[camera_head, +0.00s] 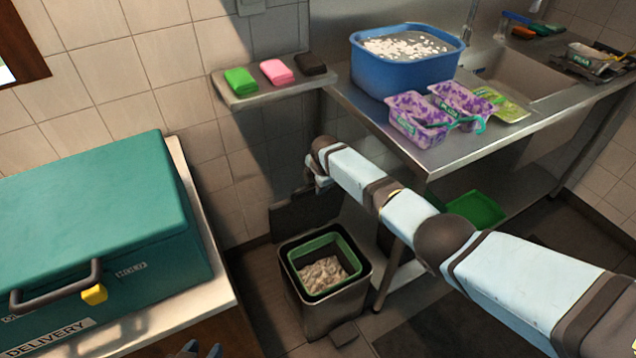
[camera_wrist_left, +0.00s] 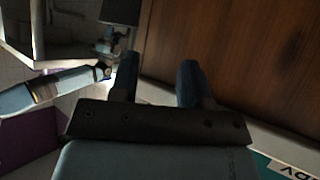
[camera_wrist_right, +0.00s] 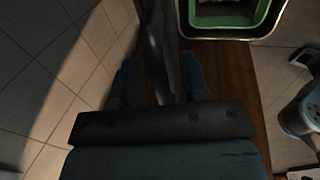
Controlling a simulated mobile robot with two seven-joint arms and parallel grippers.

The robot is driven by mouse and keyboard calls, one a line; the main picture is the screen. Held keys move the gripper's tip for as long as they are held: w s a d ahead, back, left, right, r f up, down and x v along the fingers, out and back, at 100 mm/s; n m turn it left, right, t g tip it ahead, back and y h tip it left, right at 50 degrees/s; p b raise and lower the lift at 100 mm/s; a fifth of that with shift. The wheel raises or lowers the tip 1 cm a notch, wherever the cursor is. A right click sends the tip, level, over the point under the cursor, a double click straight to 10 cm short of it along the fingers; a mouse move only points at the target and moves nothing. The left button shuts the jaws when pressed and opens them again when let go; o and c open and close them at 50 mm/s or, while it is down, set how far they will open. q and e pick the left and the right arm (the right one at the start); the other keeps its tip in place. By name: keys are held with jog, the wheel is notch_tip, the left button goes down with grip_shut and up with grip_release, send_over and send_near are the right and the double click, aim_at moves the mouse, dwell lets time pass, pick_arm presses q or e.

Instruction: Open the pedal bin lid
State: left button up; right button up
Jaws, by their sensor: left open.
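The pedal bin (camera_head: 295,295) stands on the floor, a dark box with a green inner rim and pale crumpled waste inside. Its dark lid (camera_head: 305,215) stands raised, roughly upright at the bin's back edge against the wall. My right gripper (camera_head: 318,180) is above the lid, partly hidden by its own wrist. In the right wrist view its fingers (camera_wrist_right: 158,72) are spread on either side of a dark panel, apparently the lid seen edge-on; I cannot tell whether they touch it. My left gripper (camera_head: 202,350) is open and empty at the bottom edge, beside the delivery table.
A teal delivery box (camera_head: 100,230) sits on the left table (camera_head: 215,270). A steel counter (camera_head: 440,155) holds a blue tub (camera_head: 400,75) and purple-patterned trays (camera_head: 420,117). A small wall shelf (camera_head: 270,92) carries sponges. The bin's pedal (camera_head: 344,334) is at its front.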

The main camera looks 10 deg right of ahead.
jog(key=shift+r, duration=0.1)
pick_arm(q)
jog(key=r+p, duration=0.1)
jog(key=p, duration=0.3)
jog(key=shift+a+r, duration=0.1)
jog(key=shift+r, duration=0.15)
pick_arm(e)
jog(key=v, duration=1.3)
jog(key=shift+r, duration=0.3)
pick_arm(q)
jog(key=shift+s+a, duration=0.1)
jog(key=shift+a, duration=0.05)
pick_arm(e)
jog(key=shift+s, duration=0.15)
